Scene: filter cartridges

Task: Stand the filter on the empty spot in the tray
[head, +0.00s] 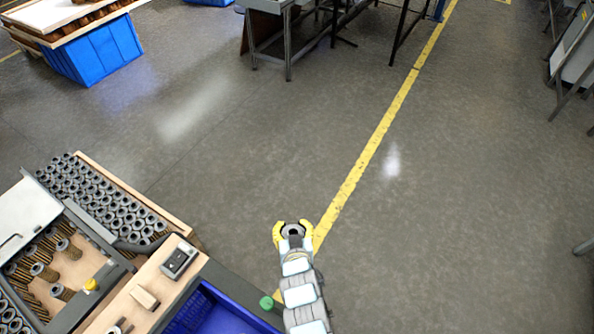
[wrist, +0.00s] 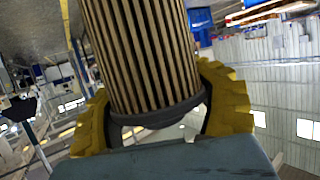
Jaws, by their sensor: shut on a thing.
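My gripper (head: 293,236) is out over the open floor in the head view, its yellow fingers shut around a filter (head: 294,230). The filter's grey ring end shows between the fingers. In the wrist view the filter (wrist: 145,55) has a brown pleated body and a dark end cap, with yellow fingers on both sides. The wooden-edged tray (head: 136,193) is at the left in the head view, packed with filters standing close together. My gripper is to its right, apart from it. I cannot make out an empty spot in it.
Several filters (head: 44,271) stand apart on a light board inside a grey frame at the lower left. A small grey device (head: 179,259) sits on a wooden top beside a blue crate (head: 212,313). The floor around my gripper is clear.

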